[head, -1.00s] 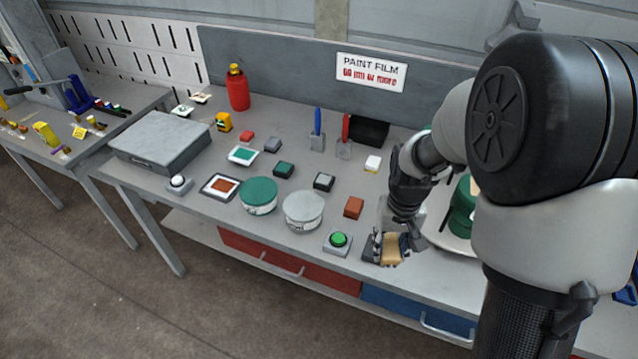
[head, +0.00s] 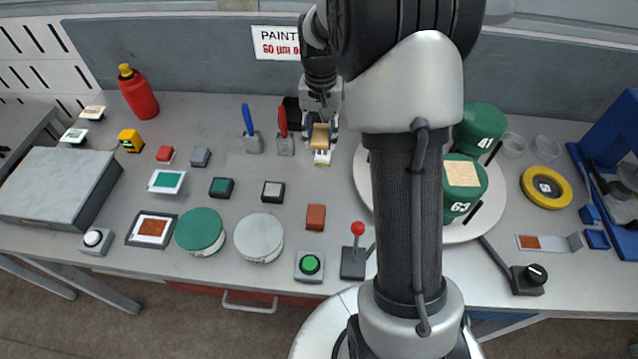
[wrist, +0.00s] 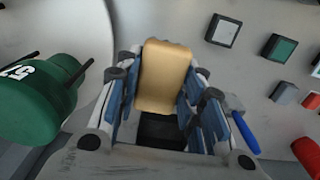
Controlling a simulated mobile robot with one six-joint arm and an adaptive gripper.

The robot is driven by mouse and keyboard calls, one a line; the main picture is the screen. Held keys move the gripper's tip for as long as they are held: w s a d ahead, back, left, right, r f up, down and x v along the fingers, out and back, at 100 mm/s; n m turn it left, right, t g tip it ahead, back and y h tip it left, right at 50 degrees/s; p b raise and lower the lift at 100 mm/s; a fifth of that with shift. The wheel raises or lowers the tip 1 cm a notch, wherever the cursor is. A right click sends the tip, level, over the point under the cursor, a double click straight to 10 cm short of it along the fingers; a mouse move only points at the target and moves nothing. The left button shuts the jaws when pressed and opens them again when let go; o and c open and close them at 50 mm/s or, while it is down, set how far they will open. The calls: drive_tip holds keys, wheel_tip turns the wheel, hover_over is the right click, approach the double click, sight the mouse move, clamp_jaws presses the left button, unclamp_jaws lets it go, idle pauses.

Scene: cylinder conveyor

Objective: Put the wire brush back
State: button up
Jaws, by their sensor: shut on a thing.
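My gripper (head: 321,140) is shut on a tan, wooden-looking block, which I take for the wire brush (head: 320,136). It is held at the back of the bench, in front of the grey back panel. In the wrist view the brush (wrist: 164,76) sits between the blue-padded fingers; its bristles cannot be made out. A black box (head: 292,108) stands at the back, just left of my gripper and partly hidden. A dark square (wrist: 162,130) shows beyond the brush in the wrist view; I cannot tell whether the brush touches it.
Blue-handled (head: 248,120) and red-handled (head: 283,122) brushes stand upright in holders to the left. A white block (head: 322,157) is just in front of my gripper. Green drums (head: 480,130) stand on a round white plate to the right. Bench is clear between the small blocks.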

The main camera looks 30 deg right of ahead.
sight(320, 188)
wheel_tip(320, 188, down, 18)
drive_tip(key=b, duration=0.5)
drive_tip(key=shift+a, duration=0.1)
drive_tip(key=shift+f, duration=0.15)
drive_tip(key=o, duration=1.2)
